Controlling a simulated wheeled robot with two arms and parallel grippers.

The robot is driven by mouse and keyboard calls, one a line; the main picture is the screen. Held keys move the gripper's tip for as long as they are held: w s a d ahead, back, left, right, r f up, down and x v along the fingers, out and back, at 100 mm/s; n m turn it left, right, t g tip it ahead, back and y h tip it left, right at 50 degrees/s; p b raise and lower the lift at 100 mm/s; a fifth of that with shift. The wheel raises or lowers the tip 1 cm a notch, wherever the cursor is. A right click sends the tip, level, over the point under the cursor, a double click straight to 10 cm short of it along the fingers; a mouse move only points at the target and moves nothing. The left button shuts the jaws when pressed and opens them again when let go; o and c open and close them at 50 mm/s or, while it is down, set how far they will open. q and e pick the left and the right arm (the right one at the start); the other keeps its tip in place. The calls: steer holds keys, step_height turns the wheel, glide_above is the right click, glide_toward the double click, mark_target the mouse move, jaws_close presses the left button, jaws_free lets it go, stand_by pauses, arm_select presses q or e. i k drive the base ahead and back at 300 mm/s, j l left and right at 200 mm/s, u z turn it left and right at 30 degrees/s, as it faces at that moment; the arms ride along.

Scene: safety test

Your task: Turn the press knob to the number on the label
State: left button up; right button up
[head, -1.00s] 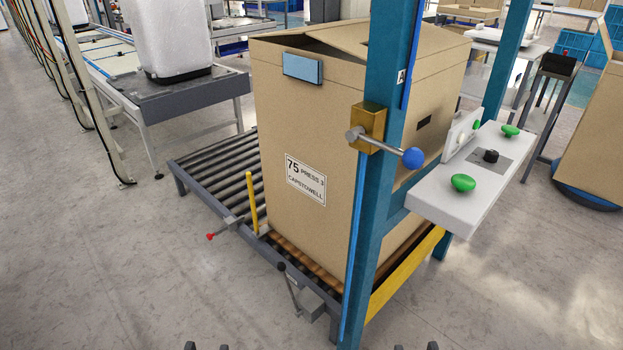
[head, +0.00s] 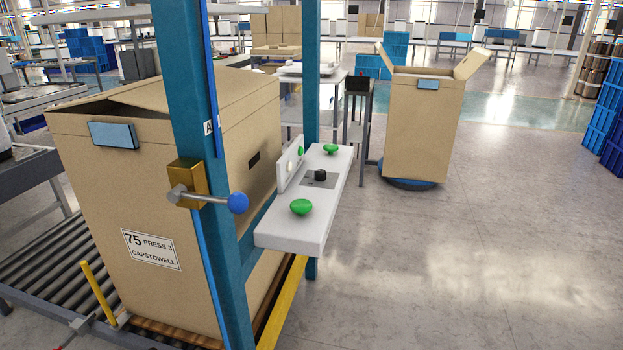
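The label (head: 151,250) on the front of a large cardboard box reads "75 PRESS 3 CAPSTOWELL". A small black knob (head: 320,175) sits on a grey plate on the white control panel (head: 290,235). Its pointer direction and any numbers around it are too small to read. Green mushroom buttons stand on either side of the knob, a near one (head: 301,207) and a far one (head: 331,148). Neither of my grippers shows in the head view.
A blue post (head: 190,110) stands in front of the box (head: 80,180), carrying a lever with a blue ball (head: 238,203). A yellow rail (head: 283,305) runs below the panel. Another open box (head: 420,130) stands behind right. The floor at right is clear.

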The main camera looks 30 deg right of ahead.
mark_target(318, 174)
steer(key=i+l, duration=0.1)
steer(key=l, duration=0.5)
steer(key=i+l+u, duration=0.1)
steer(key=l, duration=0.55)
steer(key=i+l, duration=0.15)
steer(key=l, duration=0.45)
steer(key=u, duration=0.05)
